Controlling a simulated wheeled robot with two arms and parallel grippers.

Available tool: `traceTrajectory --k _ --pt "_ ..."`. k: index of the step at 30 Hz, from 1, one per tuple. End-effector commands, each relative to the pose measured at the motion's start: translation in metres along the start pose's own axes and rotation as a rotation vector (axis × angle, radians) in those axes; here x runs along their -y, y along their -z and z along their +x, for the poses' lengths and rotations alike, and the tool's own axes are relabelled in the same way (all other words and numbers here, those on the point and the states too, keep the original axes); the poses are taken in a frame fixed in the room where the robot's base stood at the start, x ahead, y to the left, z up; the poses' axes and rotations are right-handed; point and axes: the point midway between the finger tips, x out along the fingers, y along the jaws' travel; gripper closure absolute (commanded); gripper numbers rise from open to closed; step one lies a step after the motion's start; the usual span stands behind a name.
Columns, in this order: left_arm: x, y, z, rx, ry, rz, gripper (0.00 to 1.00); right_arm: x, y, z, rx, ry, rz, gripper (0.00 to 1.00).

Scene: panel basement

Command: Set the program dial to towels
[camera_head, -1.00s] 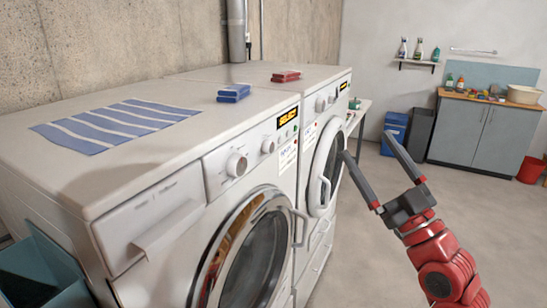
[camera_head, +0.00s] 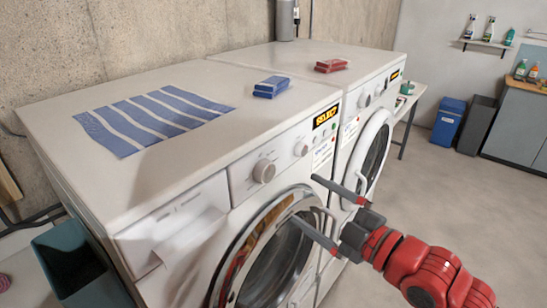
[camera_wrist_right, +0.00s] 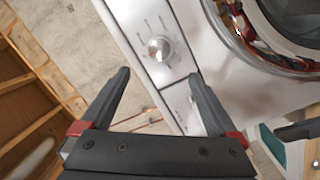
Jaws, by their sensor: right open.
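The near white washer (camera_head: 200,205) has a larger white round knob (camera_head: 264,171) and a smaller one (camera_head: 300,149) on its front panel, left of a lit "SELECT" display (camera_head: 325,116). In the right wrist view a round dial (camera_wrist_right: 160,48) with marks around it shows beyond the fingers; its setting is too small to read. My right gripper (camera_head: 303,198) is open and empty, in front of the near washer, its fingers pointing left over the door's upper right. It also shows in the wrist view (camera_wrist_right: 160,74), apart from the dial.
The near washer's round door (camera_head: 268,262) is below the panel. A striped cloth (camera_head: 150,118), a blue bundle (camera_head: 271,87) and a red bundle (camera_head: 331,65) lie on top. A second machine (camera_head: 362,140) adjoins on the right. A teal bin (camera_head: 75,275) stands left. The floor at right is open.

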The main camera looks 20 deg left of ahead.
Motion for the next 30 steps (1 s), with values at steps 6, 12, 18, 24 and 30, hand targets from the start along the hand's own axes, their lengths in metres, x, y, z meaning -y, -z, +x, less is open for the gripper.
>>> traceTrajectory --k 6,12,18,24,30 --pt "0.001 0.003 0.017 0.001 0.000 0.000 1.00 -0.002 0.002 0.044 -0.002 0.002 0.001 0.05" --pt "0.002 0.005 0.029 0.001 0.000 0.000 1.00 -0.002 0.002 0.080 -0.001 0.001 0.001 0.05" --pt "0.002 0.006 0.036 0.001 0.000 0.000 1.00 -0.002 0.000 0.103 -0.001 -0.003 0.002 0.05" --pt "0.002 0.006 0.038 0.001 0.000 0.000 1.00 -0.001 -0.001 0.110 0.001 -0.004 -0.002 0.05" --pt "0.002 0.006 0.038 0.001 0.000 0.000 1.00 -0.001 -0.001 0.110 0.001 -0.004 -0.002 0.05"
